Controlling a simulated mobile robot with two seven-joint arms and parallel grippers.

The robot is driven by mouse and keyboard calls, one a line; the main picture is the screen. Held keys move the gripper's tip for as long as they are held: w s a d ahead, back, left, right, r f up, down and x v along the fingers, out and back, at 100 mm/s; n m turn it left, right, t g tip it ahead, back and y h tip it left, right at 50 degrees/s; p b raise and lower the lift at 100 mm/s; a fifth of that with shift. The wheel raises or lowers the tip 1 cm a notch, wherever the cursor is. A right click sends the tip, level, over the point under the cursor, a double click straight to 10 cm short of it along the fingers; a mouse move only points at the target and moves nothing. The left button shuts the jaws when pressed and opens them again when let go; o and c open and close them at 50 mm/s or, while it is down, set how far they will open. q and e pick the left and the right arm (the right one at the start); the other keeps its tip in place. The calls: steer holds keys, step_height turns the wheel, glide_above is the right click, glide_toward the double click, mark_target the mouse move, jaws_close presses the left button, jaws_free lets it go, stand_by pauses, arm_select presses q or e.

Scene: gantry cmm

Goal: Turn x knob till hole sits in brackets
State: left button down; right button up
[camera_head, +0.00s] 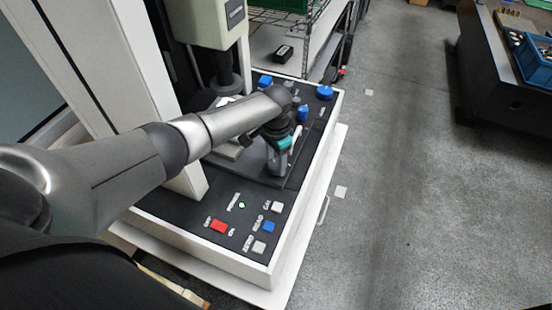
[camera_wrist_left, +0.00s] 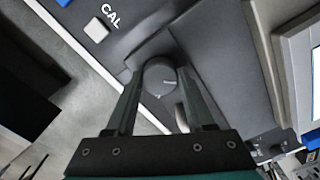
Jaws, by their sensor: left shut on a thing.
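My left gripper (camera_head: 279,166) reaches down onto the dark deck of the measuring machine (camera_head: 232,252). In the left wrist view, its two fingers (camera_wrist_left: 160,77) are shut on a round dark grey knob (camera_wrist_left: 158,74), one finger on each side. The knob's top carries a short pale line. In the head view the gripper and arm largely hide this knob. I see no label that names it. No hole or brackets can be made out in either view. My right gripper is in neither view.
Blue knobs (camera_head: 325,92) stand at the far side. A white column (camera_head: 105,75) rises at left. Open floor lies right.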

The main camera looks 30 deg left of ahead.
mark_target(276, 165)
arm_select(q)
steer(key=shift+m, duration=1.1)
steer(key=shift+c, duration=1.3)
jaws_free()
steer(key=shift+r, duration=0.1)
step_height(276, 165, up, 15)
steer(key=p, duration=0.1)
steer(key=shift+d, duration=0.1)
